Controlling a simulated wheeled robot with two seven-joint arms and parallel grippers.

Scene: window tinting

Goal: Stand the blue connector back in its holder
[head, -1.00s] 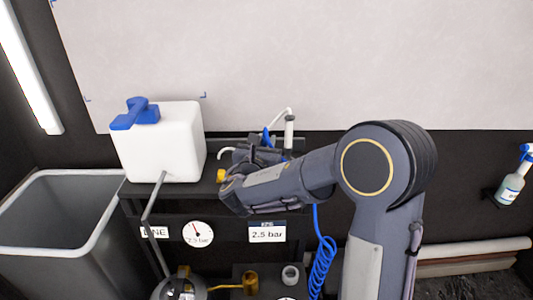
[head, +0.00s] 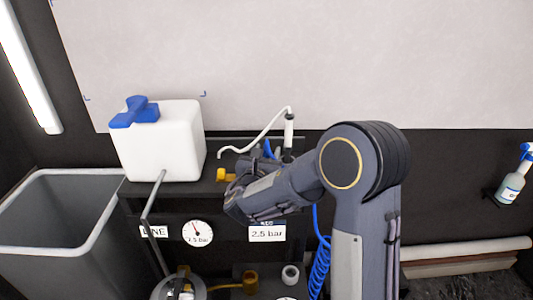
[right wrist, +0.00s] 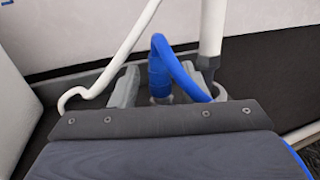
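The blue connector (right wrist: 158,75) stands roughly upright in the right wrist view, with a blue hose curving from its top down to the right. A pale grey ring shows at its lower end; whether this is the holder cannot be told. My right gripper (right wrist: 166,86) has one grey finger on each side of the connector, with visible gaps, so it looks open. In the head view my right gripper (head: 262,162) is over the dark shelf, and a bit of blue (head: 268,148) shows beside it. The gripper body hides the lower part. My left gripper is not in view.
A white tube with a hooked end (head: 250,139) and its upright post (head: 289,132) stand close to the gripper. A white tank (head: 170,150) with a blue handle is to the left. A yellow fitting (head: 226,175) lies on the shelf. A grey bin (head: 60,210) stands far left.

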